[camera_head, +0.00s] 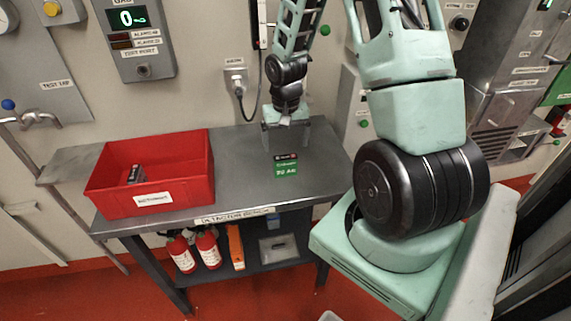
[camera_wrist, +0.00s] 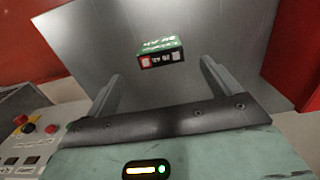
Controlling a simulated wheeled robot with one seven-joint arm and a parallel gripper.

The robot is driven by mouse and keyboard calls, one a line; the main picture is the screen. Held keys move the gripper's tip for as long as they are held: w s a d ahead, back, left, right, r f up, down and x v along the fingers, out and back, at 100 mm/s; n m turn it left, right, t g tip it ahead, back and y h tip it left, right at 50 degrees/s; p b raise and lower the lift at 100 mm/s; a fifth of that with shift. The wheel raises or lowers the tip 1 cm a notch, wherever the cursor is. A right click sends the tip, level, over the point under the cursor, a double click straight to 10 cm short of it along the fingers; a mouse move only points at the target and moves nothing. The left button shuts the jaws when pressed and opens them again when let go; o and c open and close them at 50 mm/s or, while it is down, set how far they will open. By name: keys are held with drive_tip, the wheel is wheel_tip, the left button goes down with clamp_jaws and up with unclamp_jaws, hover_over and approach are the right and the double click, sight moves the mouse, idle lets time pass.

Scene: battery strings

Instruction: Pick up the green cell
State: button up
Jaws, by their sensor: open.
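The green cell (camera_head: 286,167) is a small block with a green face and a dark end with red and white marks. It rests on the grey metal bench (camera_head: 235,165), right of the red bin. It also shows in the wrist view (camera_wrist: 160,53), just beyond the fingertips and roughly centred between them. My gripper (camera_head: 285,138) is just behind the cell in the head view. In the wrist view my gripper (camera_wrist: 160,74) has its two fingers spread wide, with nothing between them. I cannot tell its exact height above the bench.
A red bin (camera_head: 185,195) with a white label stands on the bench's left part. A small dark block (camera_head: 136,174) lies inside it. A wall outlet (camera_head: 236,80) with a plugged cable is behind the bench. Red extinguishers (camera_head: 207,248) stand on the lower shelf.

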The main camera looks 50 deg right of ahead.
sight(285, 157)
drive_tip(key=shift+f+p, duration=0.95)
drive_tip(key=shift+f, duration=2.25)
drive_tip(key=c, duration=1.2)
drive_tip(key=shift+r, duration=0.1)
drive_tip(key=shift+c, duration=0.2)
